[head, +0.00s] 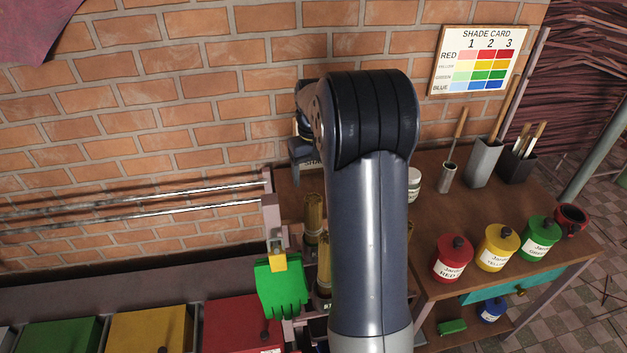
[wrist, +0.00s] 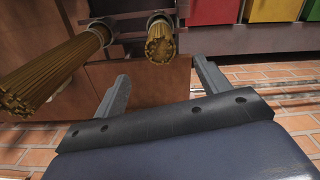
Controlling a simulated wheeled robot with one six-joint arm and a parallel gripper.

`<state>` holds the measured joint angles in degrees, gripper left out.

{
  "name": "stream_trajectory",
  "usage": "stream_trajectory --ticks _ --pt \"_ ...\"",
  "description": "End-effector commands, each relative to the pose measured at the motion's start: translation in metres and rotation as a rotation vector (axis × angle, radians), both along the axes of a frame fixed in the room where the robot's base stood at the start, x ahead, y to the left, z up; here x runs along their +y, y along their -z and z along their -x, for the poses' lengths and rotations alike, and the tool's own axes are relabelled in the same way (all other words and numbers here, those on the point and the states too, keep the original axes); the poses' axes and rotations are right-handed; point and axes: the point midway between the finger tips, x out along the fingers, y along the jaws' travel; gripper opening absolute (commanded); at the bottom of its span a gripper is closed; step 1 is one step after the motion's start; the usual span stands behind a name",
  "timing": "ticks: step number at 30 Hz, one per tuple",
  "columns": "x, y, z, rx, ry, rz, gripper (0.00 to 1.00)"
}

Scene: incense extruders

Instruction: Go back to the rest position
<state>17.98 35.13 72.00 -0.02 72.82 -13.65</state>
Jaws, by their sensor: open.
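My gripper (wrist: 160,68) shows in the wrist view with its two fingers spread wide and nothing between them. In the head view it is partly hidden behind my raised dark arm, in front of the brick wall. Beyond the fingers in the wrist view are two bundles of golden sticks, one at the left (wrist: 45,78) and one in the middle (wrist: 160,45), each in a pale ring. Golden upright cylinders (head: 313,215) stand left of my arm in the head view, partly hidden by it.
A brown table (head: 425,225) at the right holds red (head: 453,262), yellow (head: 496,250) and green (head: 540,240) jars, a mug (head: 570,218) and tool holders (head: 483,162). Coloured bins (head: 150,330) line the lower left. Metal rails (head: 130,195) run along the brick wall.

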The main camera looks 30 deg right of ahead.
Motion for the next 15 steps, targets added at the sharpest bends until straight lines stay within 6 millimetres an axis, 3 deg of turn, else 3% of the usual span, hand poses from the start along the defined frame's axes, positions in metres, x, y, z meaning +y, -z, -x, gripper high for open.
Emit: stream_trajectory --ticks 10,15 --pt "0.0 0.002 0.0 0.001 0.0 0.0 0.71" --pt "0.0 0.018 0.001 0.005 0.0 -0.001 0.71"
